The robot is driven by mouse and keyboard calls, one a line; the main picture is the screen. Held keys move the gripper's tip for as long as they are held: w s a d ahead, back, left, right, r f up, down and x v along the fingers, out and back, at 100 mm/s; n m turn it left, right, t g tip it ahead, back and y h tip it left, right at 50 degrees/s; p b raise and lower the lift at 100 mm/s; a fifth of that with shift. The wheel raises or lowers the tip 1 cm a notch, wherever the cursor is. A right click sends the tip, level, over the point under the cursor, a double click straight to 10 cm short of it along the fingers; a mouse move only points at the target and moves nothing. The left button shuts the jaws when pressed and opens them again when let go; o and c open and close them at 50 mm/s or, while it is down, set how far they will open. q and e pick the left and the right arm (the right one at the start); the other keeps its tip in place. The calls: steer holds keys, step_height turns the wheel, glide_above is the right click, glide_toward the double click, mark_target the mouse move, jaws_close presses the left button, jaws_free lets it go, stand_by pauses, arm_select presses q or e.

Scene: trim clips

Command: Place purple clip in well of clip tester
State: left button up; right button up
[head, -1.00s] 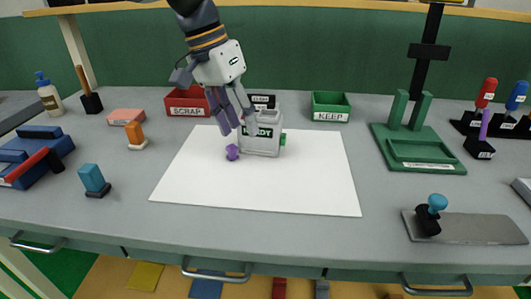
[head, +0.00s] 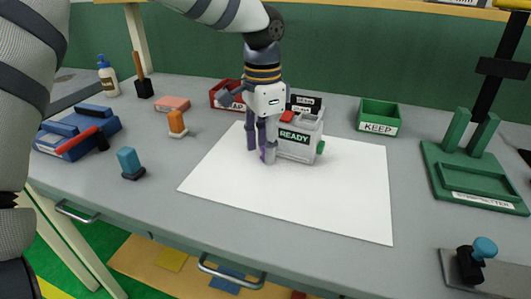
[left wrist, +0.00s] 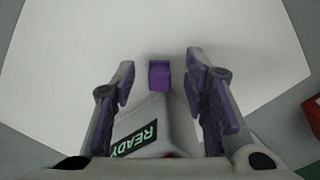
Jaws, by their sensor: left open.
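The purple clip (left wrist: 160,76) lies on the white sheet beside the clip tester, between my left gripper's fingers, with a gap on each side in the left wrist view. In the head view the fingers hide most of it. My left gripper (head: 262,154) points down at the tester's left side; its purple-padded fingers (left wrist: 159,62) are open. The clip tester (head: 299,151) is a light grey box with a lit green READY sign and a green part on its right. It also shows in the left wrist view (left wrist: 180,130). Its well cannot be made out. My right gripper is out of view.
A red SCRAP bin (head: 222,95) stands behind left and a green KEEP bin (head: 378,118) behind right. A green fixture (head: 470,180) is at the right. The white sheet (head: 300,205) in front of the tester is clear.

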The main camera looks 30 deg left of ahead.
arm_select(q)
steer(key=shift+f, duration=0.1)
steer(key=c, duration=0.9)
